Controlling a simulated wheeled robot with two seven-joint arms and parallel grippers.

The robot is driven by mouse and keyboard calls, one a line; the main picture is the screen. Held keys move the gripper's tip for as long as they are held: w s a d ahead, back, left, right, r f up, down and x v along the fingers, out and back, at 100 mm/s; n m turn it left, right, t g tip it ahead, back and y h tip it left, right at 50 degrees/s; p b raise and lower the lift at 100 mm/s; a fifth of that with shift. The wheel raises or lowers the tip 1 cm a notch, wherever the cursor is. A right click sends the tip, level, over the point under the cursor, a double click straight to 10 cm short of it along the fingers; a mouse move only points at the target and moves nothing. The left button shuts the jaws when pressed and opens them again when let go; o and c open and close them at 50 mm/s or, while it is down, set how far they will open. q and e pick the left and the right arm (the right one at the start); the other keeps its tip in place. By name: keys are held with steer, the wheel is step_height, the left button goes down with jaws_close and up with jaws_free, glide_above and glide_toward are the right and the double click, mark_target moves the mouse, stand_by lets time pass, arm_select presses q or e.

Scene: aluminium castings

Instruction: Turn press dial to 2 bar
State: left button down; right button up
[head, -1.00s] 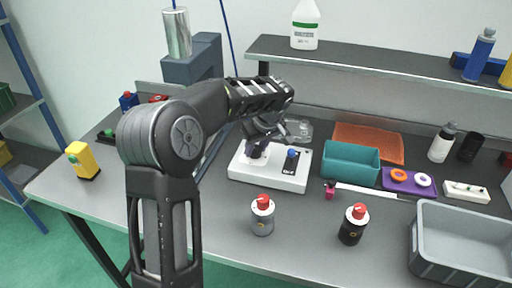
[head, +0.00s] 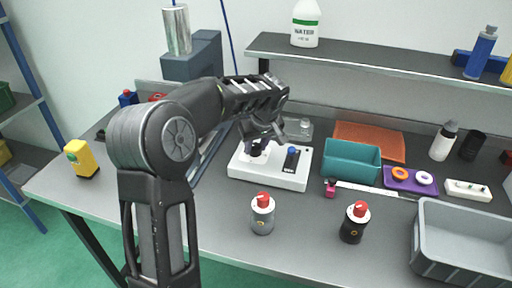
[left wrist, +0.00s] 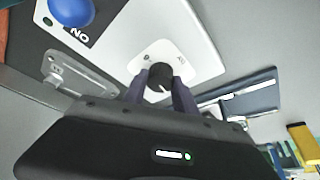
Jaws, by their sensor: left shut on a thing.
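The white press control box (head: 270,176) sits on the grey bench, in the middle of the head view. My left gripper (head: 257,150) reaches down over its left half, where the dial is. In the left wrist view the two fingers of my left gripper (left wrist: 161,92) are shut on the dark round dial (left wrist: 159,80). The dial stands on a pale plate (left wrist: 196,58) with small marks, too small to read. A blue knob (head: 292,151) on a dark panel is at the box's right; it also shows in the left wrist view (left wrist: 72,10). My right gripper is not in view.
Two red-capped bottles, one grey (head: 262,214) and one black (head: 354,223), stand in front of the box. A teal bin (head: 351,162) is to its right, and a grey crate (head: 464,249) at front right. A shelf (head: 390,66) runs behind.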

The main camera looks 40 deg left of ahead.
arm_select(q)
steer(key=m+t+b, duration=0.1)
steer(key=m, duration=0.3)
steer(key=shift+s+a+h, duration=0.1)
steer(key=shift+h, duration=0.3)
steer(key=m+h, duration=0.1)
steer(key=m, duration=0.2)
steer(key=m+t+h, duration=0.1)
steer(key=m, duration=0.2)
steer(key=shift+a+p, duration=0.1)
steer(key=shift+p, duration=0.3)
steer(key=c, duration=1)
jaws_free()
steer(key=shift+r, duration=0.1)
steer(key=v, duration=0.7)
steer(key=shift+s+r+b, duration=0.25)
steer(key=shift+b, duration=0.05)
steer(key=shift+a, duration=0.15)
